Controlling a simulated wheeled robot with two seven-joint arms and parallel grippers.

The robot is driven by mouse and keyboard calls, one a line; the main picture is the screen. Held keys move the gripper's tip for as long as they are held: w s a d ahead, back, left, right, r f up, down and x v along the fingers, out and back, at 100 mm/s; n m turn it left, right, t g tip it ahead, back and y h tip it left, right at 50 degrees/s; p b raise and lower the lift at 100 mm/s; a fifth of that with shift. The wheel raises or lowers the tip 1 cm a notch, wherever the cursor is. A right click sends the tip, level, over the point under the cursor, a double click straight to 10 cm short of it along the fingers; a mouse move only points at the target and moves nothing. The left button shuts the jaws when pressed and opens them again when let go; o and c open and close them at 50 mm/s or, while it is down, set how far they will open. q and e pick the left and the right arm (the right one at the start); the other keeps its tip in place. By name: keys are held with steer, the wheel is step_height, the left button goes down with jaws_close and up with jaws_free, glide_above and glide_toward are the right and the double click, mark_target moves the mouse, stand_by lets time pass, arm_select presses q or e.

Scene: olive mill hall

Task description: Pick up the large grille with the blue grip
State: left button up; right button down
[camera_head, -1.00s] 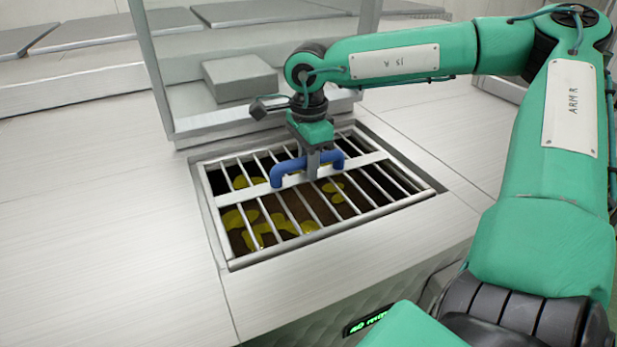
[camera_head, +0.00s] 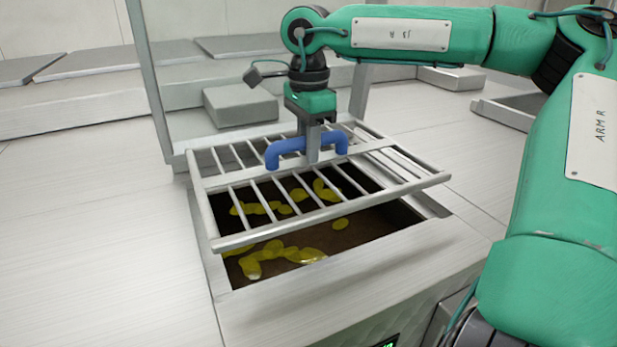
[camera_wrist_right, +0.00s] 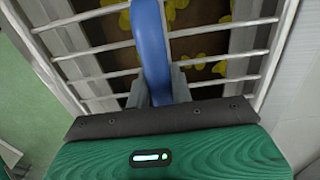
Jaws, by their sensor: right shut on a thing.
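The large grille (camera_head: 222,243) is a pale metal frame with several bars and a wide cross strip bearing a blue grip (camera_head: 286,147). It hangs above the opening in the counter, roughly level. My right gripper (camera_head: 312,155) is shut on the blue grip from above. In the right wrist view, the blue grip (camera_wrist_right: 151,50) runs between the fingers of my right gripper (camera_wrist_right: 158,88), with the grille bars (camera_wrist_right: 100,45) behind it. My left gripper is not in view.
Below the grille is a rectangular opening (camera_head: 240,275) with dark brown contents and yellow-green patches. A clear-sided metal-framed guard (camera_head: 150,75) stands behind it, with a grey block (camera_head: 240,104) beyond. The counter (camera_head: 90,230) to the left is bare.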

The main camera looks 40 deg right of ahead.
step_height(320, 180, up, 11)
steer(key=shift+r+b, duration=0.1)
steer(key=shift+b, duration=0.85)
